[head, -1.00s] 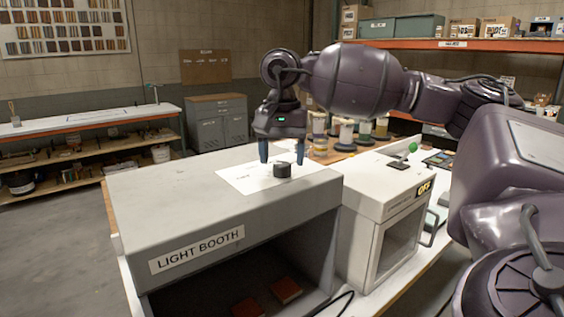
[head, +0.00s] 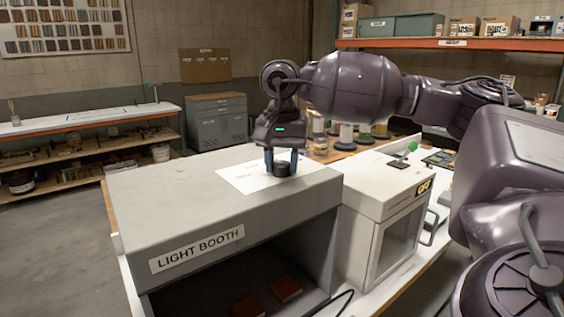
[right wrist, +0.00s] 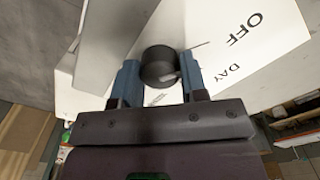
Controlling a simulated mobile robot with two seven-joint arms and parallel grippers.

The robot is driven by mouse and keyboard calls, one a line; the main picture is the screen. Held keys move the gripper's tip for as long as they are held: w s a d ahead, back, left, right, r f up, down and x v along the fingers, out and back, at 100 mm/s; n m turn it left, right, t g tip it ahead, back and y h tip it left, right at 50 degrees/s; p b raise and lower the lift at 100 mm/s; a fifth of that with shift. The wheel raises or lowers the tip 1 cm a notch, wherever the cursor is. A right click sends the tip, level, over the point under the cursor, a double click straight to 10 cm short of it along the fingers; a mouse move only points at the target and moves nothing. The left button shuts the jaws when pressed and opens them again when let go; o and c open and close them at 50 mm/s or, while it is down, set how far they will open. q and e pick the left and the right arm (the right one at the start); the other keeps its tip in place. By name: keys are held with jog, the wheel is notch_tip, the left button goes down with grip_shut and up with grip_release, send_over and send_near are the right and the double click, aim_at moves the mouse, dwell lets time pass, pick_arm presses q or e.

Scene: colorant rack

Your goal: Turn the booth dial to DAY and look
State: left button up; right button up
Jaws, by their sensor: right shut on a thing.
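The light booth (head: 200,215) is a grey box with a dark open front and a "LIGHT BOOTH" label. Its black dial (head: 282,169) sits on a white plate (head: 240,177) on the booth's top. My right gripper (head: 281,163) points down with its blue fingers on either side of the dial and is shut on it. In the right wrist view the dial (right wrist: 158,66) is between the fingers, and "OFF" and "DAY" are printed on the plate (right wrist: 215,50). The dial's pointer is hard to make out. My left gripper is not in view.
A white box (head: 385,215) with a glazed front and a dark yellow-lettered sign stands right of the booth. Several pots (head: 346,134) stand behind. A shelf (head: 450,44) with boxes is at the back right.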

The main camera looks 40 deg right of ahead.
aim_at(282, 163)
jog(key=m, duration=0.3)
jog(key=shift+m+b, duration=0.3)
jog(key=shift+b, duration=0.05)
jog(key=shift+r+m, duration=0.1)
jog(key=shift+m, duration=1.8)
jog(key=o, duration=0.9)
notch_tip(282, 163, up, 11)
jog(key=shift+f, duration=0.1)
